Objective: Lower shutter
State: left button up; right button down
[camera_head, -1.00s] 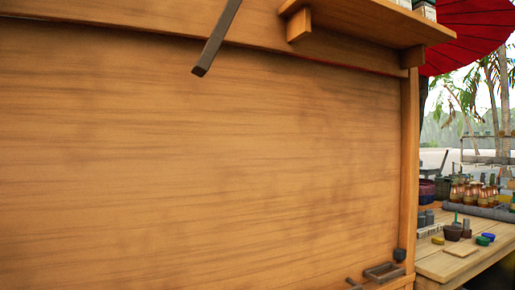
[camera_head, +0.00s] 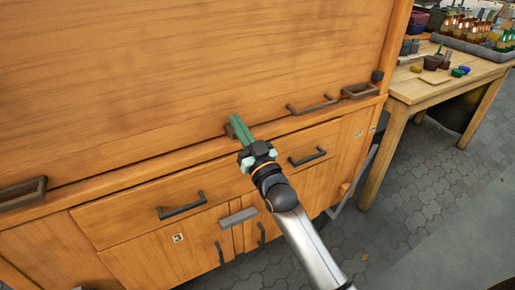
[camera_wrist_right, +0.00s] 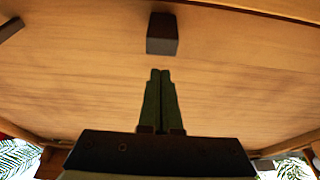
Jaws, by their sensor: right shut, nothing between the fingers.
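The wooden shutter (camera_head: 180,70) is a broad plain panel filling the upper left of the head view. Its lower edge meets the cabinet's ledge (camera_head: 150,170). A dark bar handle (camera_head: 313,106) sits low on the right part of the panel. My right gripper (camera_head: 238,122) has green fingers and is shut and empty. Its fingertips are close in front of the panel's lower edge, beside a small brown block (camera_head: 230,131); contact cannot be told. In the right wrist view the shut fingers (camera_wrist_right: 160,80) point at a dark block (camera_wrist_right: 162,34) in front of wood. My left gripper is not in view.
Dark brackets sit at the ledge's left (camera_head: 22,193) and right (camera_head: 360,91). Below are drawers with dark handles (camera_head: 182,207) and cabinet doors. A wooden table (camera_head: 415,88) with bottles and pots stands at the right. Paved floor (camera_head: 425,190) is open at the lower right.

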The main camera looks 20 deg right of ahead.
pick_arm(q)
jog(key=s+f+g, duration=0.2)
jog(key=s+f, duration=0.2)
pick_arm(e)
jog(key=s+a+r+p+v, duration=0.1)
jog(key=p+v, duration=0.1)
jog(key=v, duration=0.8)
jog(key=s+a+f+n+g+y, duration=0.1)
jog(key=s+a+f+g, duration=0.2)
jog(key=s+f+g, duration=0.6)
jog(key=s+a+f+n+g, duration=0.1)
jog(key=s+a+f+g, duration=0.2)
jog(key=s+f, duration=1.1)
pick_arm(q)
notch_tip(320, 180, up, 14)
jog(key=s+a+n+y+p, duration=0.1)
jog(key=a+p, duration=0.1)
jog(key=p, duration=1.5)
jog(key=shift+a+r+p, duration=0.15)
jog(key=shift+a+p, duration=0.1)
jog(key=shift+p, duration=0.15)
pick_arm(e)
notch_tip(320, 180, up, 9)
jog(key=w+d+m, duration=0.1)
jog(key=d, duration=0.1)
jog(key=shift+g+h, duration=0.3)
jog(key=shift+d, duration=0.15)
